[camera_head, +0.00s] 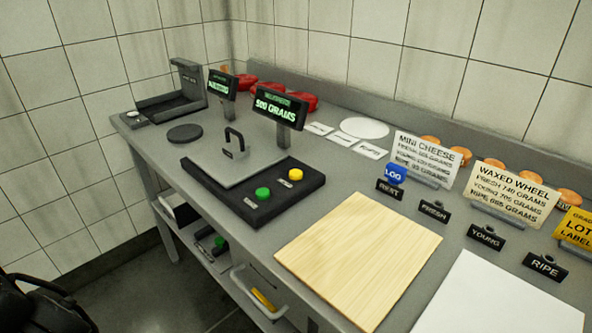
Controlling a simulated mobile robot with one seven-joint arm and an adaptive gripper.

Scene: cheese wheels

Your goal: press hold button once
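A dark scale base (208,184) with a grey plate (228,170) stands on the bench. Its front has a green button (263,193) and a yellow button (295,174), each beside a small label too small to read. I cannot tell which one is the hold button. A block with a black handle (234,140) sits on the plate. The display (279,107) behind it reads 500 GRAMS in green. A black part of my arm, seemingly my gripper (45,303), shows at the bottom left, well apart from the buttons. Its fingertips are not clear.
A wooden board (358,258) and a white board (500,305) lie to the right. Small signs such as REST (389,189) and RIPE (545,266) stand near them. A second display (222,85) and a dark disc (185,133) are at left. A lower shelf holds a tray (262,291).

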